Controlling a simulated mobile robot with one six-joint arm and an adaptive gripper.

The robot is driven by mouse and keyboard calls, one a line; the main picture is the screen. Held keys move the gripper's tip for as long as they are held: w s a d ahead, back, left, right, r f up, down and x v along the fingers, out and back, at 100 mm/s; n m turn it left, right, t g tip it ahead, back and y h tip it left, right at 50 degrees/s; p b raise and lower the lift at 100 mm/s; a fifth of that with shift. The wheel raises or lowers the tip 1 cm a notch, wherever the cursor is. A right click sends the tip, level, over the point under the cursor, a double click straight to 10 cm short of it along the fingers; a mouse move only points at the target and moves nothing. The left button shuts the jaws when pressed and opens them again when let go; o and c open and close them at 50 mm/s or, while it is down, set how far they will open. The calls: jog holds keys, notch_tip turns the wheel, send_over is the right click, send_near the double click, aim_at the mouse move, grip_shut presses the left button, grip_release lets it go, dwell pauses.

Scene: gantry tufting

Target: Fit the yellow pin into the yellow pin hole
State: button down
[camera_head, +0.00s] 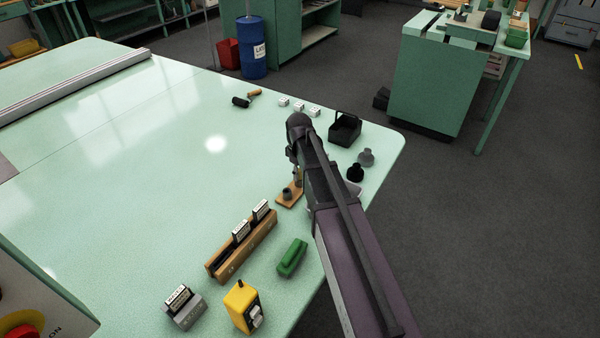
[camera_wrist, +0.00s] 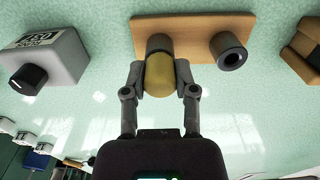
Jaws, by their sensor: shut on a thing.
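In the wrist view my gripper (camera_wrist: 160,85) is shut on the dull yellow, round-ended pin (camera_wrist: 159,76). The pin lies in line with a dark round sleeve (camera_wrist: 159,43) on the left part of a brown board (camera_wrist: 193,24) and covers part of it. I cannot tell whether the pin is inside that sleeve or just short of it. A second dark sleeve (camera_wrist: 229,50) with an open hole stands on the right of the board. In the head view the board (camera_head: 285,203) shows beside my gripper (camera_head: 297,178), and my arm hides the pin's end of it.
A wooden rack (camera_head: 226,264) with labelled blocks, a green block (camera_head: 292,258), a yellow box (camera_head: 239,304) and a grey box (camera_head: 184,311) stand nearer. The table's left middle is clear.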

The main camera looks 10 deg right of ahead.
jog(key=shift+r+p, duration=2.3)
dwell(0.5)
notch_tip(320, 180, up, 17)
jog(key=p, duration=1.6)
jog(key=shift+f+p, duration=0.15)
jog(key=shift+p, duration=0.25)
jog(key=shift+s, duration=0.15)
